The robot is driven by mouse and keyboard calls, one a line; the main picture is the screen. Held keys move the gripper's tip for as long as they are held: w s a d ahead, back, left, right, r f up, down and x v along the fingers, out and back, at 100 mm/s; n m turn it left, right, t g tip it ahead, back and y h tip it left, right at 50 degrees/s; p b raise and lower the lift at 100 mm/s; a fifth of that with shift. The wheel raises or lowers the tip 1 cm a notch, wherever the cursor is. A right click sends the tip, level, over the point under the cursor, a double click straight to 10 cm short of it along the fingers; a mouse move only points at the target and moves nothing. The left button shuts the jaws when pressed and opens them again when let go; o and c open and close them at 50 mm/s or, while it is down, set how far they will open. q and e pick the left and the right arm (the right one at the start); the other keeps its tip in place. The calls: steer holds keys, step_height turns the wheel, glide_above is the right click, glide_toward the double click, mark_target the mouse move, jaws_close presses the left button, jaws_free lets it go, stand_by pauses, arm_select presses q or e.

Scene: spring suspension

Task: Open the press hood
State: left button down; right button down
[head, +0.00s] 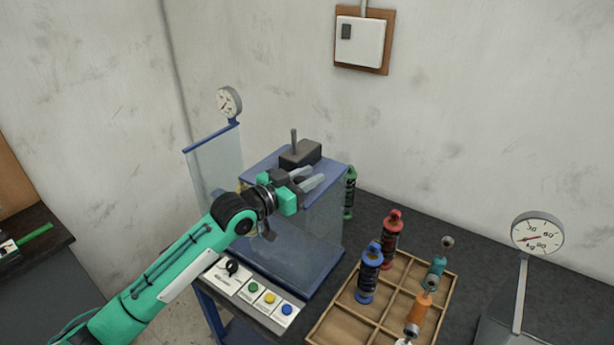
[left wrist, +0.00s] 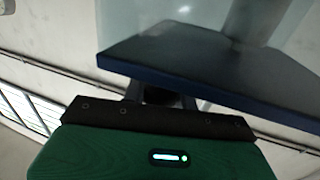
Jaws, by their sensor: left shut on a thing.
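The press (head: 318,255) stands left of centre in the head view, with a blue frame and clear panels. Its clear hood has a blue top (head: 325,184), and a dark block with an upright rod (head: 300,153) shows behind it. My left gripper (head: 317,176) is at the hood's top, its two pale fingers pointing right. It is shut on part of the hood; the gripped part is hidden. In the left wrist view a dark blue slab (left wrist: 215,68) lies just beyond the gripper's body, with a dark piece under it. My right gripper is not in view.
A clear panel with a blue upper edge (head: 212,137) and a gauge stands left of the press. A button panel (head: 254,291) lies in front. A wooden tray (head: 339,328) with several coloured shock absorbers is to the right, near a second gauge (head: 537,233).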

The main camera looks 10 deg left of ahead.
arm_select(q)
steer(key=shift+w+a, duration=0.1)
steer(key=shift+a, duration=0.15)
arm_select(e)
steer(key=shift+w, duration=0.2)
arm_select(q)
steer(key=c, duration=1.3)
jaws_free()
steer(key=shift+o, duration=1)
steer(key=shift+d, duration=0.1)
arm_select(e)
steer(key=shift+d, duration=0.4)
arm_select(q)
steer(key=b+v, duration=0.5)
steer(key=v, duration=0.9)
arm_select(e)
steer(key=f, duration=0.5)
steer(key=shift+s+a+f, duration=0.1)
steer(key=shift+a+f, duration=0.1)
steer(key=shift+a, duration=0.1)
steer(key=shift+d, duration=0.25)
